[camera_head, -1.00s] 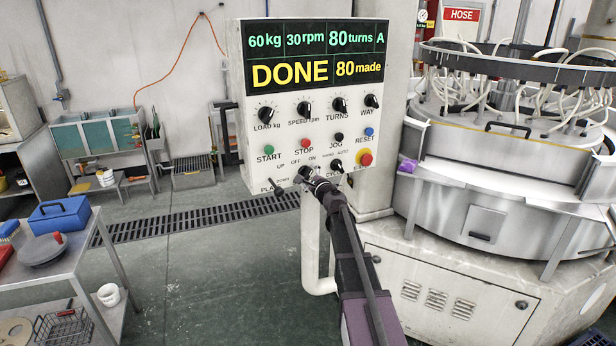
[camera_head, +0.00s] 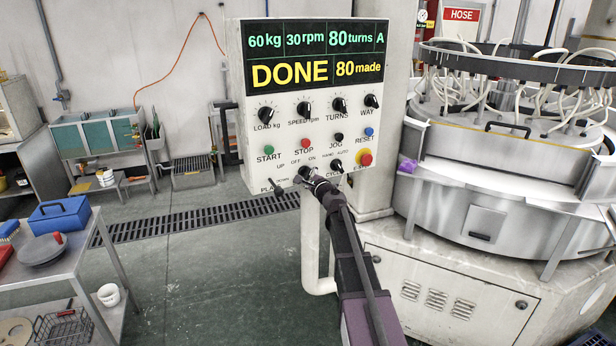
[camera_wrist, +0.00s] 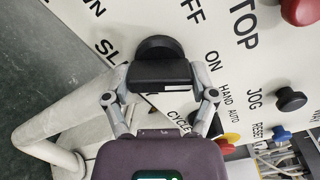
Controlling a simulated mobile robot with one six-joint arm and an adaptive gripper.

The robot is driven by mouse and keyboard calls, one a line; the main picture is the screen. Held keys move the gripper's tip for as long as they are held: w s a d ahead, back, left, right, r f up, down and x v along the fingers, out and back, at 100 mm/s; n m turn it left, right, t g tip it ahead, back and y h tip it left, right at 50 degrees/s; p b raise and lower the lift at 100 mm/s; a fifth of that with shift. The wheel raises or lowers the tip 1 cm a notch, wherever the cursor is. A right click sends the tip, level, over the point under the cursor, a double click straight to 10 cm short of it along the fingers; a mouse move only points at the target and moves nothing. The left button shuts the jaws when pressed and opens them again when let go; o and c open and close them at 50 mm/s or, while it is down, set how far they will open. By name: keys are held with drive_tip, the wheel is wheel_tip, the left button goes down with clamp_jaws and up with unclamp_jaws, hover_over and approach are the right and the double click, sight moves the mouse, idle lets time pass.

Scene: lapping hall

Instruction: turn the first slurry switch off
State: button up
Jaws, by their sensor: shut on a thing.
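The slurry switch is a black knob (camera_wrist: 159,48) on the white control panel (camera_head: 240,120), between the words OFF and ON. Its label is partly covered; only "SL" reads in the wrist view. My gripper (camera_wrist: 160,82) is shut on the knob, with one finger at each side of its grip bar. In the head view my gripper (camera_head: 308,174) is at the panel's lower edge and hides the knob. I cannot tell whether the knob points to OFF or ON.
The PLATE switch (camera_head: 277,186) is left of my gripper and the CYCLE knob (camera_head: 335,166) is right. The red emergency button (camera_head: 366,159) and the STOP button (camera_head: 305,144) are close by. A white pipe (camera_head: 310,245) runs below. The display (camera_head: 316,55) reads DONE.

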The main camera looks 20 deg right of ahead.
drive_tip(key=shift+n, duration=0.4)
drive_tip(key=n, duration=1.1)
drive_tip(key=shift+r, duration=0.1)
idle(0.3)
drive_tip(key=o, duration=1)
drive_tip(key=shift+o, duration=0.2)
drive_tip(key=shift+s, duration=0.1)
drive_tip(key=s+d, duration=0.1)
drive_tip(key=s, duration=1)
drive_tip(key=shift+s+d, duration=0.3)
drive_tip(key=shift+s, duration=0.05)
